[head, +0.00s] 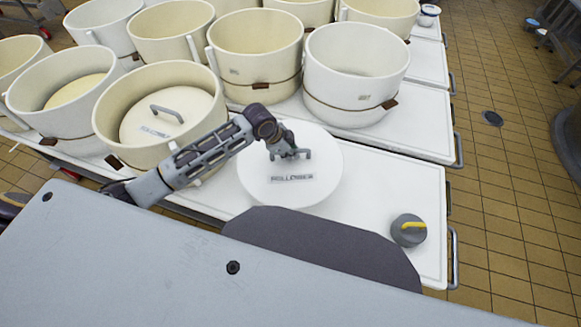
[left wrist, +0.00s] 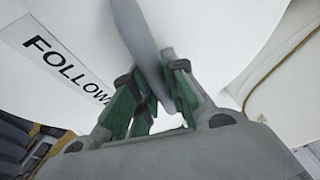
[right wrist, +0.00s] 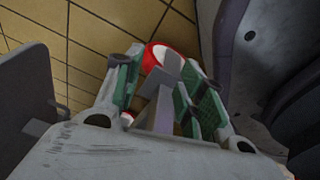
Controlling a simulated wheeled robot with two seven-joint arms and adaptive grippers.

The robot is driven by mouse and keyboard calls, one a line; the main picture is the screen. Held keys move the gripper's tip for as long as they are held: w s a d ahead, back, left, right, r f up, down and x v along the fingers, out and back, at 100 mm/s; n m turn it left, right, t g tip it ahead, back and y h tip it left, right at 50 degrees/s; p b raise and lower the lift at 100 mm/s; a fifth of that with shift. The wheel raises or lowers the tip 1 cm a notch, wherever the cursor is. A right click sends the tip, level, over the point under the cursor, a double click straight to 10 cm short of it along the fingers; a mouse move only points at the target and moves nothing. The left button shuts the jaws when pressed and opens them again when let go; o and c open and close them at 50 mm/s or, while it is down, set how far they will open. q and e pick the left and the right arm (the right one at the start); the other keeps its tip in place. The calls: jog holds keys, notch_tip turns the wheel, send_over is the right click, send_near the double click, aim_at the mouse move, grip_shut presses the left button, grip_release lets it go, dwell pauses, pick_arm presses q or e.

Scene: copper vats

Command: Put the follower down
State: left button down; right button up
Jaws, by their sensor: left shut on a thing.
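The follower (head: 315,183) is a round white disc with a grey bar handle and a black-lettered label. In the head view it is over the white table in front of the vats. My left gripper (head: 291,154) is shut on its handle, which shows between the green-padded fingers in the left wrist view (left wrist: 147,45). I cannot tell whether the disc touches the table or hangs just above it. My right gripper (right wrist: 165,85) shows only in the right wrist view; its fingers are apart, pointing towards the tiled floor.
A cream vat (head: 110,125) with a similar lidded disc (head: 195,105) inside stands left of the follower. Several more vats stand behind, including a white one (head: 335,85). A grey weight with a yellow handle (head: 408,234) sits at the table's right end. The white table (head: 395,180) is bare between.

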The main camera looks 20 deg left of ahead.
aim_at(291, 161)
pick_arm(q)
notch_tip(291, 161, down, 5)
jog(key=shift+b, duration=0.5)
jog(key=shift+f, duration=0.4)
pick_arm(e)
jog(key=shift+w+a+r, duration=0.25)
jog(key=shift+w+a, duration=0.1)
jog(key=shift+w, duration=0.2)
jog(key=shift+w+a+r, duration=0.25)
jog(key=shift+w+a, duration=0.1)
jog(key=shift+w, duration=0.15)
pick_arm(q)
jog(key=shift+f, duration=0.1)
pick_arm(e)
jog(key=shift+s+a+f, duration=0.1)
